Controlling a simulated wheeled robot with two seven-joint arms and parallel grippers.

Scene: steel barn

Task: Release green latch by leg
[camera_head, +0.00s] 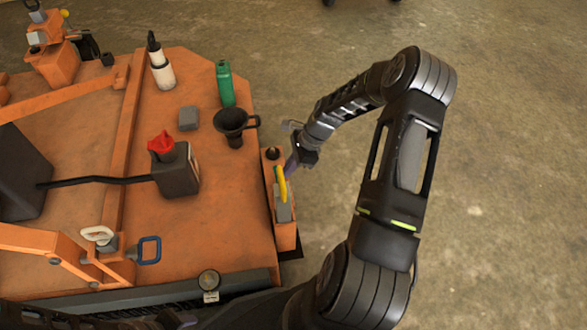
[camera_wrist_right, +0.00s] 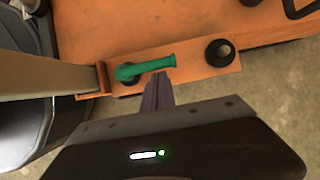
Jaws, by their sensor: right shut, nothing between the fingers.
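The green latch (camera_wrist_right: 146,67) is a lever lying along an orange bracket (camera_wrist_right: 195,65) in the right wrist view. A black knob (camera_wrist_right: 219,52) sits beside its free end. My right gripper (camera_wrist_right: 158,80) is shut and empty, its tips close to the lever's side; I cannot tell whether they touch. In the head view my right gripper (camera_head: 291,165) is at the bracket on the machine's right edge, beside a yellow handle (camera_head: 282,185). My left gripper is out of view.
A gauge (camera_head: 209,281) sits at the front edge. Concrete floor right of the machine is clear.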

